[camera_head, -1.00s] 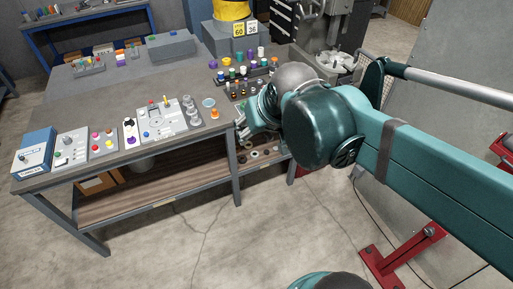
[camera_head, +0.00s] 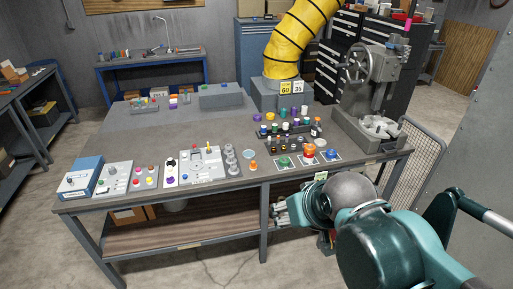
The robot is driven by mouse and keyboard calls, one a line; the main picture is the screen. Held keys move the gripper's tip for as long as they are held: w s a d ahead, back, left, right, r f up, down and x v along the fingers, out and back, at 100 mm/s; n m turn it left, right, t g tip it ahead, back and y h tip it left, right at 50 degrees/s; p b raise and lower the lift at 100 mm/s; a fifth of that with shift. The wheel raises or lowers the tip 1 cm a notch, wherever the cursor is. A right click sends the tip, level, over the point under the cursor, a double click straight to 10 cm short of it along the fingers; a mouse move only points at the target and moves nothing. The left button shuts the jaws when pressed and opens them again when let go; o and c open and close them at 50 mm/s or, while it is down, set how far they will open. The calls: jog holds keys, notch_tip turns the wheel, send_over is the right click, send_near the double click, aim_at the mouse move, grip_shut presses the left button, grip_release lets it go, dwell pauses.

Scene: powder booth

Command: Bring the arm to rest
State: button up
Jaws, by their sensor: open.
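My gripper (camera_head: 279,211) is at the lower middle of the head view, in front of the workbench's (camera_head: 180,125) near edge and a little below its top. It points left, and its fingers look empty. The teal arm with its grey wrist reaches in from the lower right and hides part of the bench's right front and the floor there. The gripper is apart from the things on the bench top.
Control boxes (camera_head: 118,179) line the bench's front left. Small bottles and colored jars (camera_head: 290,128) stand right of center, near colored cards. A press (camera_head: 372,90) stands at the right end. A yellow duct (camera_head: 297,38) rises behind. The middle of the bench top is clear.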

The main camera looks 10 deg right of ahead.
notch_tip(320, 180, down, 7)
jog(key=b, duration=0.6)
jog(key=shift+r, duration=0.15)
dwell(0.8)
